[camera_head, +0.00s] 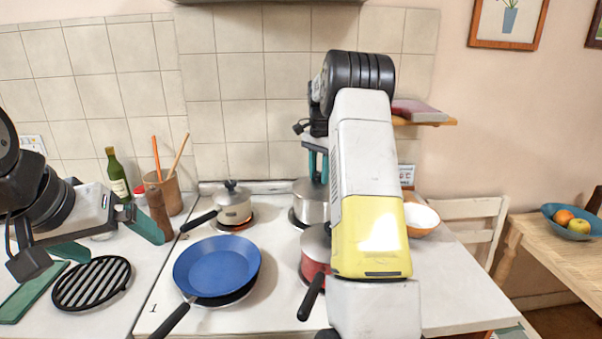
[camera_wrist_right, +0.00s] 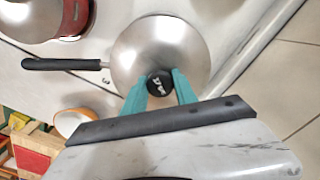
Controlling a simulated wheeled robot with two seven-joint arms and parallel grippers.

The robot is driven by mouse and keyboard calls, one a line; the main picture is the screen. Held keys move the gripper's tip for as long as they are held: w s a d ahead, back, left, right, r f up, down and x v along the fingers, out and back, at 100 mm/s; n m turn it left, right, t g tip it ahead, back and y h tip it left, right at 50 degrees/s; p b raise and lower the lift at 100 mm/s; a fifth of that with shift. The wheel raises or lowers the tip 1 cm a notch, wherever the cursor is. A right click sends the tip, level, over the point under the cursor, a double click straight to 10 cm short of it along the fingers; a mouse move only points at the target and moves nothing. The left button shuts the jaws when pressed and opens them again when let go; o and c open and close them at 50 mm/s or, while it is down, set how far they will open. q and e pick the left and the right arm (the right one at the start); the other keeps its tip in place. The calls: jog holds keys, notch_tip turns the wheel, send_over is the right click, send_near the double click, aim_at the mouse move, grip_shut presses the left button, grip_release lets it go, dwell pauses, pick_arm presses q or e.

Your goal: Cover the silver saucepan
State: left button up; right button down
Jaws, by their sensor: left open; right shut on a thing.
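The silver saucepan (camera_head: 311,210) stands at the back right of the stove, partly hidden behind my right arm. Its black handle (camera_wrist_right: 62,64) points left in the right wrist view. A round silver lid (camera_wrist_right: 140,45) lies over the pan's mouth in that view. My right gripper (camera_wrist_right: 160,84) is shut on the lid's black knob (camera_wrist_right: 159,87); its teal fingers (camera_head: 316,165) point down over the pan in the head view. I cannot tell whether the lid's rim touches the pan. My left gripper (camera_head: 110,238) is open and empty above the left counter.
A small lidded saucepan (camera_head: 233,206), a blue frying pan (camera_head: 216,264) and a red pot (camera_head: 312,270) share the stove. A black grill trivet (camera_head: 92,283), a bottle (camera_head: 117,175) and a utensil pot (camera_head: 166,190) are at left. A bowl (camera_head: 421,218) stands right of my arm.

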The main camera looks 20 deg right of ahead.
jog(key=c, duration=0.9)
grip_release()
jog(key=shift+o, duration=0.2)
jog(key=o, duration=0.5)
jog(key=shift+o, duration=0.2)
jog(key=shift+r, duration=0.15)
jog(key=shift+r, duration=3.35)
